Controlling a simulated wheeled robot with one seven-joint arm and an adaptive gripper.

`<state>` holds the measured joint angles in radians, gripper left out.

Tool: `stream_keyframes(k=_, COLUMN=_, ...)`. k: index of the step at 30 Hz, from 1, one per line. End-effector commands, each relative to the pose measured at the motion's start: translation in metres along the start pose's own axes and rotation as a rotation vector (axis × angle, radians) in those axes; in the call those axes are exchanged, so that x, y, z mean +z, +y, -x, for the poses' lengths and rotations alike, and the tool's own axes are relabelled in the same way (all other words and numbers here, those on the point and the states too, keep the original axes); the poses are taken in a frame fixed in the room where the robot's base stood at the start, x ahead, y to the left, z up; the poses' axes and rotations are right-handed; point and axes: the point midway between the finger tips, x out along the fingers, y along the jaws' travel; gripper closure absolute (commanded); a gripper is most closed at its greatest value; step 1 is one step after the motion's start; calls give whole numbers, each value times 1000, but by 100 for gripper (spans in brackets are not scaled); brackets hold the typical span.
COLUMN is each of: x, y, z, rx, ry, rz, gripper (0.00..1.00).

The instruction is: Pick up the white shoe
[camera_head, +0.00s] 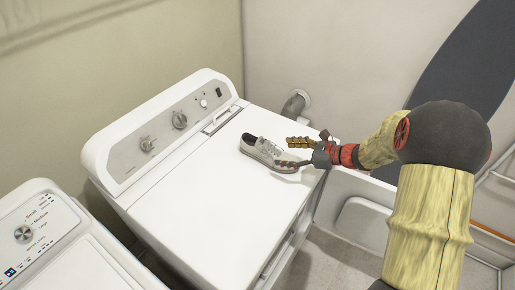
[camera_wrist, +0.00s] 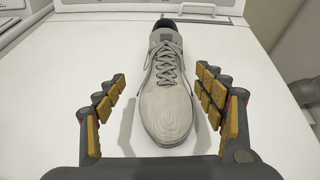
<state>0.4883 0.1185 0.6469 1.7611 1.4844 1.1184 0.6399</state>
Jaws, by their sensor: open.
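The white shoe (camera_head: 268,153) rests upright on the top of a white washing machine, a light grey-white sneaker with pale laces and a dark lining. In the wrist view the shoe (camera_wrist: 167,98) lies lengthwise between the fingers, its toe toward my gripper and its heel away. My gripper (camera_head: 297,153) is at the toe end of the shoe. In the wrist view my gripper (camera_wrist: 160,92) is open, with one yellow-padded finger on each side of the shoe. Gaps show between the shoe and both fingers. The sole's underside is hidden.
The washing machine top (camera_head: 200,205) is otherwise clear. Its control panel (camera_head: 165,130) with knobs rises along the back. A second white machine (camera_head: 70,250) stands at the lower left. A grey pipe (camera_head: 294,104) meets the wall behind, and a dark ironing board (camera_head: 465,70) stands at the right.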

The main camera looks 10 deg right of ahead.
Motion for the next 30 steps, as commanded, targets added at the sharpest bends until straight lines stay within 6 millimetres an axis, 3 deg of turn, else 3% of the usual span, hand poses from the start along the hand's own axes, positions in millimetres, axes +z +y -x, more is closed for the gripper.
stream_keyframes(k=4, x=-7, y=-12, z=-4, rx=-28, ry=-22, rz=-53, gripper=30)
stream_keyframes(k=14, x=-6, y=-11, z=-33, rx=-27, ry=-21, rz=-52, gripper=30)
stream_keyframes(k=24, x=0, y=-10, z=-76, rx=-25, ry=-21, rz=-49, gripper=30)
stream_keyframes(k=30, x=1, y=-11, z=-78, rx=-27, ry=-20, rz=-50, gripper=30)
